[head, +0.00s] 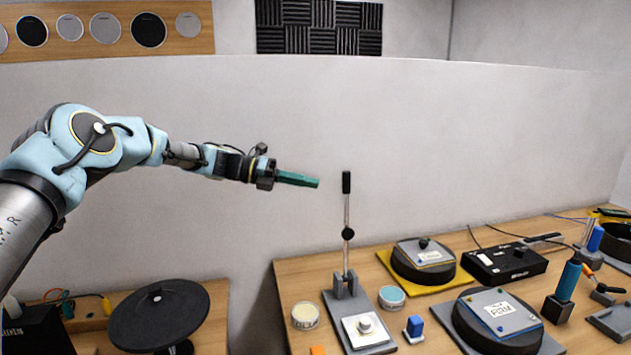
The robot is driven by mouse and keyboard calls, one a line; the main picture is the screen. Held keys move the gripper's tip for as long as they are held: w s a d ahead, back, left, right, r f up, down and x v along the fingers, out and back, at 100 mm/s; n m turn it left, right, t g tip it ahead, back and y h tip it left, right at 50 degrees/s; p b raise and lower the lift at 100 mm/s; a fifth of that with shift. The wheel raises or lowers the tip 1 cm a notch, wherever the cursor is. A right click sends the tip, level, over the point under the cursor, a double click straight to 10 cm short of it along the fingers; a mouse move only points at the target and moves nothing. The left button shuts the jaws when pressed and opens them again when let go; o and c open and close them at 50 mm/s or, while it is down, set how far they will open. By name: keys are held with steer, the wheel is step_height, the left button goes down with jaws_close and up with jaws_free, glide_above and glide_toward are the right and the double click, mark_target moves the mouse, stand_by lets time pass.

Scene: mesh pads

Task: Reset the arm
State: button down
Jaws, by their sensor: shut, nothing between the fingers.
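My gripper (300,180) is at the end of my arm, which reaches in from the left at mid height. Its green fingers are shut together and hold nothing. It is in the air in front of the pale wall panel, left of and a little above the black knob of an upright lever (347,183). A clear gap lies between the fingertips and the lever.
The wooden table (300,275) on the right holds the lever stand, two round pots, a round black device on a yellow mat (440,285), another round device (470,335), a black box (505,262) and tools. A black disc (155,320) stands lower left.

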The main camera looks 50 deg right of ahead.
steer(key=shift+w+a+f, duration=0.15)
steer(key=shift+w+a, duration=0.55)
steer(key=shift+w, duration=0.05)
steer(key=w+a+f+m+t+y+b, duration=0.1)
steer(key=w+a+f+m+t, duration=0.2)
steer(key=a, duration=0.7)
steer(key=w+a+f+m+t+y+b, duration=0.1)
steer(key=w+a+f+m+t+y, duration=0.1)
steer(key=w+a, duration=0.5)
steer(key=w+a+f+m+t+y+b, duration=0.1)
steer(key=w+a+f+m+t, duration=0.3)
steer(key=a, duration=1)
steer(key=shift+w+a+f+t, duration=0.2)
steer(key=shift+f+t, duration=0.05)
steer(key=shift+f, duration=0.2)
steer(key=shift+w+a+f+t, duration=0.2)
steer(key=shift+f+t, duration=0.05)
steer(key=shift+f, duration=0.2)
steer(key=s+a+f+m+t+y, duration=0.1)
steer(key=s+a+m, duration=0.1)
steer(key=a, duration=0.9)
steer(key=s+a+f+m+t+y+b, duration=0.1)
steer(key=a+m, duration=0.3)
steer(key=a, duration=0.7)
steer(key=s+a+f+m+t+y+b, duration=0.1)
steer(key=s+a+m+t+y, duration=0.1)
steer(key=a, duration=0.9)
steer(key=shift+s+a+m+t+y, duration=0.3)
steer(key=shift+s+a+m, duration=0.1)
steer(key=shift+s+m, duration=0.5)
